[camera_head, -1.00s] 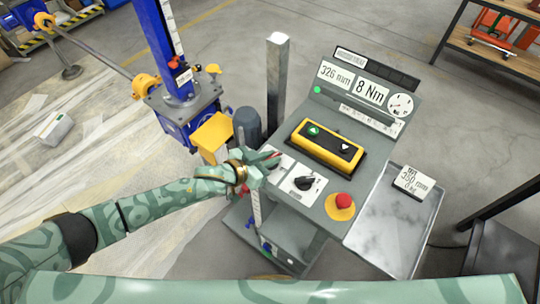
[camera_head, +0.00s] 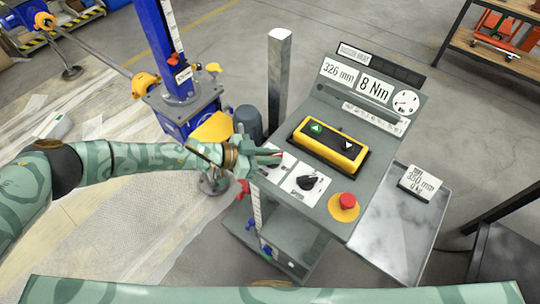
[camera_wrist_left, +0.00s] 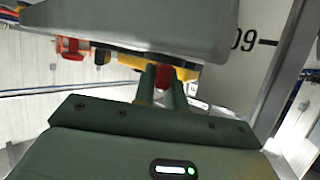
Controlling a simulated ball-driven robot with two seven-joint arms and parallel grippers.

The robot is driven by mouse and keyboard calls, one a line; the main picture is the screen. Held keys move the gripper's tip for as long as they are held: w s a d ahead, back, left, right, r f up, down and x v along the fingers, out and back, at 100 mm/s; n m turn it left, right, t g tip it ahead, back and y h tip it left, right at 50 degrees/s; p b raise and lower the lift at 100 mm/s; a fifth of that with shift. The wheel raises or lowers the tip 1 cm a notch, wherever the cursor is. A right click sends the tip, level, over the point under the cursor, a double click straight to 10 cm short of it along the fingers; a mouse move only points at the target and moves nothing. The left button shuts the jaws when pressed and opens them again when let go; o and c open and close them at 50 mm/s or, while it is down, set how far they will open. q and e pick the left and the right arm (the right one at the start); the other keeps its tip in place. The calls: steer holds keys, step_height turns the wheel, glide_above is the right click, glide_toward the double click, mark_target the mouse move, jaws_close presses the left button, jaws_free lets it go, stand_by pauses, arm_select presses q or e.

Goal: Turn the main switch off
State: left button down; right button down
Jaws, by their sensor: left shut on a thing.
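The grey control console (camera_head: 335,215) stands right of centre in the head view. My left gripper (camera_head: 278,157) reaches its left edge from the left. Its fingers are shut on a small red handle, which I take for the main switch (camera_head: 281,153). The gripper mostly hides it in the head view. In the left wrist view the red switch handle (camera_wrist_left: 163,76) shows between the two green fingers (camera_wrist_left: 162,88), with yellow behind it. How far the handle is turned cannot be told. My right gripper is not in view.
A black rotary knob (camera_head: 308,182), a yellow two-button box (camera_head: 328,144) and a red emergency button (camera_head: 348,200) sit on the console close to the gripper. A grey post (camera_head: 279,80) and a blue screw jack (camera_head: 180,90) stand behind. A side tray (camera_head: 390,240) is at right.

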arm_select(q)
steer(key=shift+w, duration=0.1)
steer(key=c, duration=1.4)
jaws_free()
steer(key=shift+c, duration=0.2)
steer(key=p+v, duration=0.1)
steer(key=v, duration=1.5)
steer(key=shift+a, duration=0.15)
